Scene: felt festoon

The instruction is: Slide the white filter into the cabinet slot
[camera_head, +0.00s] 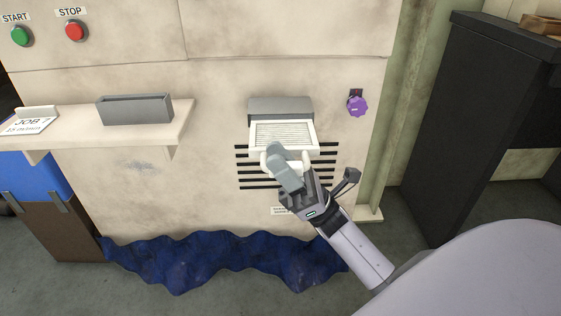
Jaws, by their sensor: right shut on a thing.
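The white filter (284,135) is a flat framed panel with fine pleats and a handle at its front. It lies roughly level at the grey slot housing (280,105) on the cream cabinet (220,92). Its far edge meets the housing; I cannot tell how far inside it reaches. My right gripper (276,156) is shut on the filter's front handle, reaching in from the lower right. The gripper hides part of the handle and front edge. My left gripper is not in view.
Dark vent slits (258,178) lie below the filter. A purple knob (357,105) sits right of the slot. A shelf (150,128) with a grey bin (136,109) juts out at left. Dark blue cloth (200,262) lies along the cabinet's foot. A black cabinet (455,130) stands at right.

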